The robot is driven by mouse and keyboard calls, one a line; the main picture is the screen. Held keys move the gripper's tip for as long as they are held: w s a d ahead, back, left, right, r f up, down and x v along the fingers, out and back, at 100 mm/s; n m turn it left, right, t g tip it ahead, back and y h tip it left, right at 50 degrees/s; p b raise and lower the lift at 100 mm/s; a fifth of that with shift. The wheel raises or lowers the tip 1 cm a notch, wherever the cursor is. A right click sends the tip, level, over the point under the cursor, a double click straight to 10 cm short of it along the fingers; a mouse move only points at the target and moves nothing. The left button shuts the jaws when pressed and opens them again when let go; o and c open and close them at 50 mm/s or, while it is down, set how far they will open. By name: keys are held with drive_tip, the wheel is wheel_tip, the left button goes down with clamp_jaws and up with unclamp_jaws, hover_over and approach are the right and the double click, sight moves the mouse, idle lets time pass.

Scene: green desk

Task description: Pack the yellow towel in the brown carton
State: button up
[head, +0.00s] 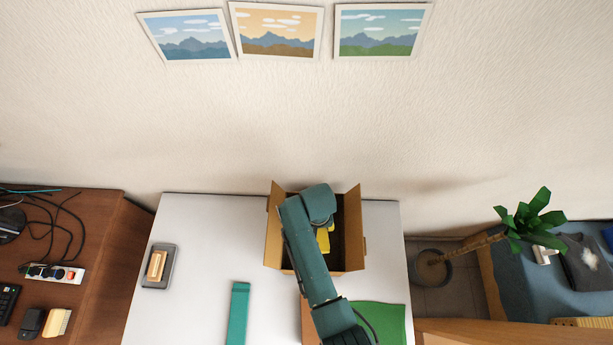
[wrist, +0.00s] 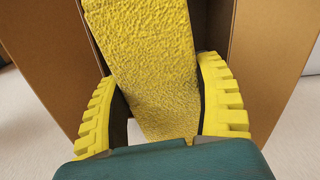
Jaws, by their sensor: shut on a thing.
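The yellow towel (wrist: 153,60) is held between the two yellow fingers of my gripper (wrist: 163,112) in the wrist view. It looks like a textured, folded strip reaching up and away from the fingers. The brown carton (head: 354,229) stands open on the white desk in the head view, flaps folded out. My arm reaches over the carton from the front, and a bit of yellow (head: 323,240) shows inside its opening beside the arm. The carton walls (wrist: 255,50) also show around the towel in the wrist view. My arm hides much of the carton's inside, so I cannot tell whether the towel touches the bottom.
A grey tray with a tan block (head: 157,266) lies at the desk's left. A teal strip (head: 238,312) and a green sheet (head: 385,320) lie near the front. A plant (head: 530,220) stands at the right.

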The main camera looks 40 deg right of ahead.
drive_tip(key=s+d+f+m+b, duration=0.1)
drive_tip(key=d+f+b, duration=0.4)
drive_tip(key=f, duration=0.4)
drive_tip(key=shift+s+m+b, duration=0.15)
drive_tip(key=shift+m+b, duration=0.25)
drive_tip(key=shift+b, duration=0.2)
drive_tip(key=shift+d, duration=0.1)
drive_tip(key=o, duration=1.3)
drive_tip(key=shift+c, duration=1.4)
